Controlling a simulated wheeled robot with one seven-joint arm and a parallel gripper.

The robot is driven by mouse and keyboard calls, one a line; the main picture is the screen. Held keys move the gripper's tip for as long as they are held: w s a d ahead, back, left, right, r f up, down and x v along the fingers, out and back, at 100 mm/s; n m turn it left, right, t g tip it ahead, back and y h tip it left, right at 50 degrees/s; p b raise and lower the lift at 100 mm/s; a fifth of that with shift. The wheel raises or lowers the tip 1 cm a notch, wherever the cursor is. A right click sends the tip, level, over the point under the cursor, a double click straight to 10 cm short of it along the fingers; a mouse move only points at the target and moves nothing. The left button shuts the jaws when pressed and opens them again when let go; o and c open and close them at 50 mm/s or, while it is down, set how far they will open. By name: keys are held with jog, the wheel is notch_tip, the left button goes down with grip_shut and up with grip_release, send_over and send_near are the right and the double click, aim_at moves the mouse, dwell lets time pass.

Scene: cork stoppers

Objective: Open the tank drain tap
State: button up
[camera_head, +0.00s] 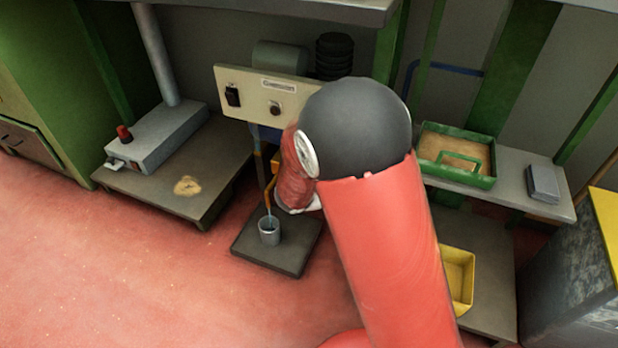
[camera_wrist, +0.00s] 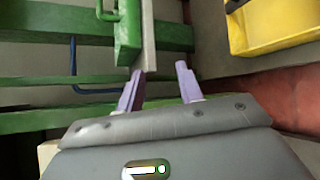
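In the head view a cream control panel (camera_head: 268,92) has a black switch and a round knob. Below it a thin orange-brown pipe (camera_head: 268,190) runs down to a small grey cup (camera_head: 269,232). A thin bluish strand shows between the pipe's end and the cup. I cannot make out a tap handle; my red arm covers the area right of the pipe. My gripper (camera_wrist: 160,82) shows in the wrist view with its two purple fingers apart and nothing between them. The left fingertip appears close to a grey shelf edge; I cannot tell whether they touch. The head view hides the fingers.
The cup stands on a dark low platform (camera_head: 250,255). A green tray (camera_head: 440,172) sits on the right shelf (camera_head: 525,205), with a yellow bin (camera_head: 457,277) below. At left, a grey box with a red knob (camera_head: 124,134) is on a low table. The red floor is clear at left.

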jog(key=w+a+f+n+t+y+p, duration=0.1)
jog(key=w+a+f+n+t+y, duration=0.2)
jog(key=a+f+n+t, duration=0.45)
jog(key=w+a+f+n+t+y+p, duration=0.1)
jog(key=w+a+f+n+t+y, duration=0.3)
jog(key=a, duration=0.6)
jog(key=shift+g+h, duration=0.4)
jog(key=shift+g, duration=0.05)
jog(key=x, duration=0.4)
jog(key=f+x, duration=0.1)
jog(key=x, duration=0.1)
jog(key=shift+d+b, duration=0.25)
jog(key=shift+b, duration=0.15)
grip_shut()
